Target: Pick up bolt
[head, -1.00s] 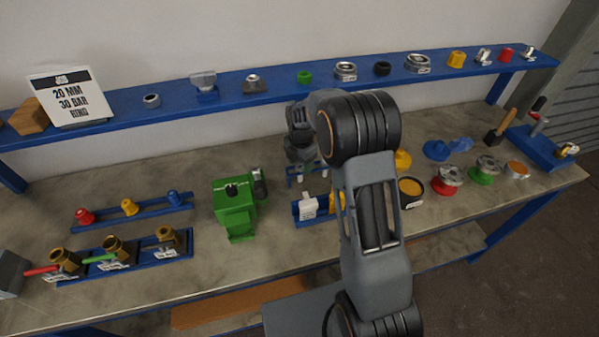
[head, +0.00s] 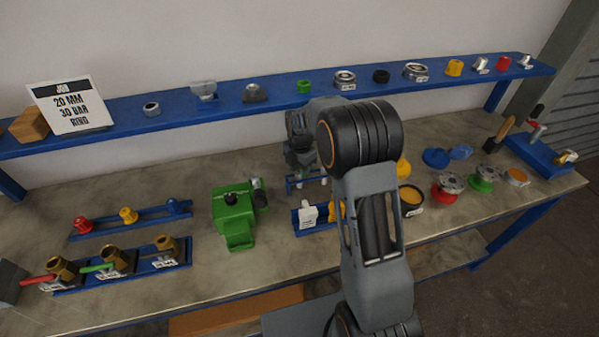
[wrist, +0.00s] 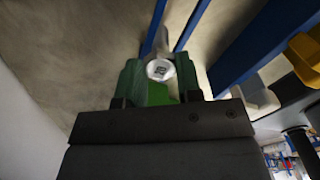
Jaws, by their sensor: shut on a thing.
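The bolt (wrist: 160,69) shows its round silver head with dark markings in the wrist view, and its grey shank points away toward the bench. My gripper (wrist: 160,82) has green fingers on both sides of the bolt and is shut on it. In the head view my gripper (head: 301,168) is small and partly hidden behind my own arm, above a small blue rack (head: 312,180) at the back of the bench. The bolt cannot be made out clearly in the head view.
A green vise-like block (head: 232,215) stands left of my gripper. A blue tray (head: 299,229) with a white tag is in front. The blue shelf (head: 225,108) with several fittings runs behind. Flanged parts (head: 446,192) stand at right. Bare bench lies between.

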